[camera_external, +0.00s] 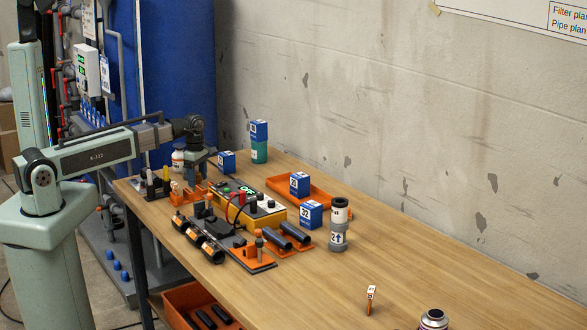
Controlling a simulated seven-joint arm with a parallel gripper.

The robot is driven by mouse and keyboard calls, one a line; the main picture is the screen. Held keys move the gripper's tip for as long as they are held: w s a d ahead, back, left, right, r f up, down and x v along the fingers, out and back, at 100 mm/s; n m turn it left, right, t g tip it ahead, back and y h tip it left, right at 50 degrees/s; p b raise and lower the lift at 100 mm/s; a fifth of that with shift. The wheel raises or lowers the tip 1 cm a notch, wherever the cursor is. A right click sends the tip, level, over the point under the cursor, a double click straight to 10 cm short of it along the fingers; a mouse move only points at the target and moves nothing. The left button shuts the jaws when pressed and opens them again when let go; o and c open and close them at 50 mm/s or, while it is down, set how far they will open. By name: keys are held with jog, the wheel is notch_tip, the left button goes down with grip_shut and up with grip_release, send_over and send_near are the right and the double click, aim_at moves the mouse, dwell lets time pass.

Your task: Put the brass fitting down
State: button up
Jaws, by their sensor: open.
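My gripper (196,172) points down over the far left part of the wooden table, above a small orange rack (190,198). Its jaws are open, but they look small and dark here. Small copper-coloured pieces stand at the rack, just below the jaws; I cannot tell which is the brass fitting or whether one touches a finger. Another small brass-coloured upright piece (259,243) stands on a black and orange base nearer the front edge, apart from my gripper.
A yellow tester (264,218) with leads, black pipes (290,235) and blue boxes (311,214) crowd the table's left half. A grey and white cylinder (339,225) stands right of them. A small tagged piece (370,299) stands at the front. The right table surface (450,270) is mostly clear.

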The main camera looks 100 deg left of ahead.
aim_at(197, 173)
notch_tip(197, 173, up, 12)
jog(key=shift+r, duration=0.15)
dwell(0.8)
dwell(0.5)
